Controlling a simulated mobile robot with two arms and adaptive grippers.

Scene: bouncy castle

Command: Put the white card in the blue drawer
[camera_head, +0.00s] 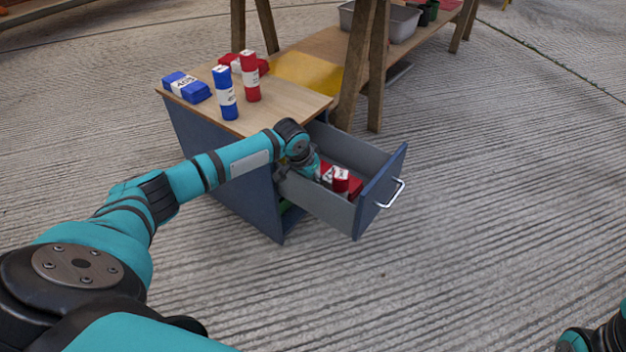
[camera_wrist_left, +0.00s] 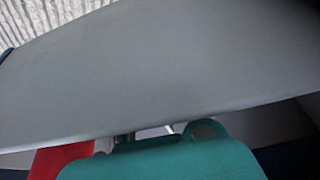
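The blue drawer (camera_head: 380,192) is pulled out of the cabinet, its grey inside open to the top. Red items with white labels (camera_head: 342,181) lie in it. My left gripper (camera_head: 308,166) reaches down into the drawer near the cabinet side, beside these items. Its fingertips are hidden in the head view. In the left wrist view, my teal gripper body (camera_wrist_left: 165,160) is close below a large grey panel that looks like a drawer wall (camera_wrist_left: 150,75), with a red item (camera_wrist_left: 62,157) beside it. I cannot pick out the white card for sure. My right gripper is out of view.
On the wooden cabinet top (camera_head: 205,113) are a blue box (camera_head: 187,87), a blue cylinder (camera_head: 225,92), a red cylinder (camera_head: 250,76) and red packs. A wooden bench (camera_head: 325,48) stands behind. The floor right of the drawer is clear.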

